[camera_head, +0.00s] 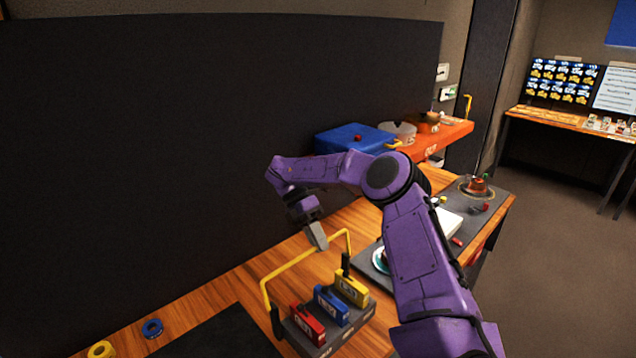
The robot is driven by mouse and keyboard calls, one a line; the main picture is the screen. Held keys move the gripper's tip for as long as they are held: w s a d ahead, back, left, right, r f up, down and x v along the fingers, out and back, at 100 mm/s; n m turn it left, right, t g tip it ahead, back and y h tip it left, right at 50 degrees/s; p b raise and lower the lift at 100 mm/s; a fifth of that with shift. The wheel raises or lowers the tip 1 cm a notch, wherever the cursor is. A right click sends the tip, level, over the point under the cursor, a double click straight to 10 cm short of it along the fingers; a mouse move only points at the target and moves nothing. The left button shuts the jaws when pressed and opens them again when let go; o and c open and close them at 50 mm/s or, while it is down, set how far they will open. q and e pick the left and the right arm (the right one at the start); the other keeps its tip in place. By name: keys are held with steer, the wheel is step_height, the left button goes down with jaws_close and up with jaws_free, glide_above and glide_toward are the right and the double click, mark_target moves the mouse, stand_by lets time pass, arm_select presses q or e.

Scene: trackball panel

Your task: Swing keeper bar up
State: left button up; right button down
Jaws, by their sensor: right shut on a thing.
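The yellow keeper bar (287,265) is a U-shaped rod. Its two legs join dark posts at the ends of a dark rack (322,338), and its long crosspiece stands above and behind the rack's blocks. The rack holds a red block (307,325), a blue block (331,306) and a yellow block (351,290) in a row. My right gripper (318,238) reaches down from above and is shut on the bar's crosspiece, nearer its right end. The fingertips hide a short stretch of the bar. My left gripper is not in view.
A tall dark panel (200,140) stands behind the wooden table. A blue ring (152,328) and a yellow ring (101,350) lie at the lower left beside a dark mat (225,335). A blue box (355,140) stands at the back. My right arm covers part of the table's right side.

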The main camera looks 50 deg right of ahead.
steer(key=shift+w, duration=0.15)
steer(key=c, duration=1.3)
jaws_free()
steer(key=shift+w+f, duration=0.1)
steer(key=shift+w, duration=0.1)
steer(key=shift+o, duration=0.9)
steer(key=shift+w+d+f, duration=0.2)
steer(key=shift+w+f, duration=0.05)
steer(key=shift+w, duration=0.2)
steer(key=shift+w+d+f, duration=0.15)
steer(key=shift+w+f, duration=0.1)
steer(key=shift+w, duration=0.15)
steer(key=shift+s+r, duration=0.15)
steer(key=shift+c, duration=0.4)
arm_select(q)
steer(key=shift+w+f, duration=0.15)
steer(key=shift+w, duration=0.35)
arm_select(e)
steer(key=shift+s, duration=0.2)
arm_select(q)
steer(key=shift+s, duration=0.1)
arm_select(e)
steer(key=shift+s+a, duration=0.1)
